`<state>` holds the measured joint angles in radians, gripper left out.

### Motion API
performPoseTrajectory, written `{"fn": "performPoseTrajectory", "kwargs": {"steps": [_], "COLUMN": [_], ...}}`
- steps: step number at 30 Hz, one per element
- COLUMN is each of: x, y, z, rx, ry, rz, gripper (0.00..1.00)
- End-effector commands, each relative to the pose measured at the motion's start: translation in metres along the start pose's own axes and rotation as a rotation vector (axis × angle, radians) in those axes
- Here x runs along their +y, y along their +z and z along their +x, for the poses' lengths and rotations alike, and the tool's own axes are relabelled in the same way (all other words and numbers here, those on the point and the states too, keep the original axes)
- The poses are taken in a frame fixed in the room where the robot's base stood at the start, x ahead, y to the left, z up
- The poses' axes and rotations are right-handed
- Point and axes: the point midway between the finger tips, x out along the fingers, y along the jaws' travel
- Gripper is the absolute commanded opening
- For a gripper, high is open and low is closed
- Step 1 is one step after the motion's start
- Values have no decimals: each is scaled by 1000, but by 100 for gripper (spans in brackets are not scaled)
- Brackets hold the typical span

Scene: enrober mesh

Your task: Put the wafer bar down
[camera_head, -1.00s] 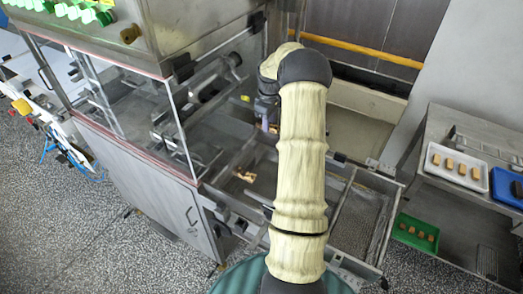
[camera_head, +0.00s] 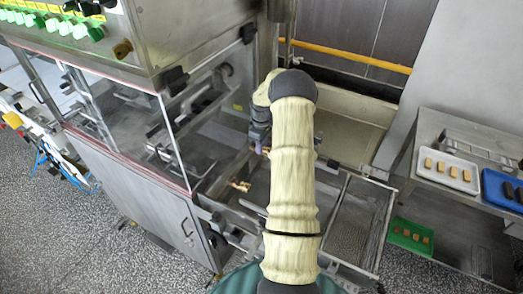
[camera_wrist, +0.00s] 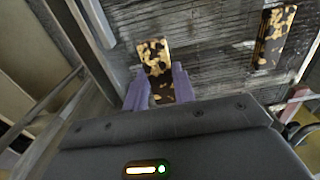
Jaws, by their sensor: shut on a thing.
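My gripper (camera_wrist: 161,88) is shut on a wafer bar (camera_wrist: 153,57) with patchy dark brown and cream coating, which sticks out beyond the purple fingers. The bar is over the wire mesh (camera_wrist: 215,68); I cannot tell whether it touches it. A second patchy bar (camera_wrist: 274,36) lies on the mesh to the right in the wrist view. In the head view a patchy bar (camera_head: 241,186) shows on the mesh left of my arm. My gripper (camera_head: 262,146) is mostly hidden there behind my own arm.
The enrober housing with a clear guard (camera_head: 130,130) stands on the left. A framed mesh section (camera_head: 352,225) lies right of my arm. A side table holds a white tray (camera_head: 450,183) of bars and a blue tray (camera_head: 503,200). A green tray (camera_head: 410,241) of bars sits lower.

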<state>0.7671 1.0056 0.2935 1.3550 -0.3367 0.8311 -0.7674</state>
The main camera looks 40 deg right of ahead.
Motion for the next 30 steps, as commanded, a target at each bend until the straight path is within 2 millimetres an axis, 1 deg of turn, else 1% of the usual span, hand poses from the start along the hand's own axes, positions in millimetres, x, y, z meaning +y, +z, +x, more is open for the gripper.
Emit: {"fn": "performPoseTrajectory", "kwargs": {"steps": [8, 11, 15, 18, 29, 30], "x": [0, -1, 0, 0, 0, 1], "y": [-1, 0, 0, 0, 1, 0], "z": [2, 10, 29, 37, 42, 40], "rx": [0, -1, -1, 0, 1, 1], "ry": [0, -1, -2, 0, 1, 1], "rz": [-1, -1, 2, 1, 2, 2], "gripper": [14, 14, 14, 14, 14, 34]}}
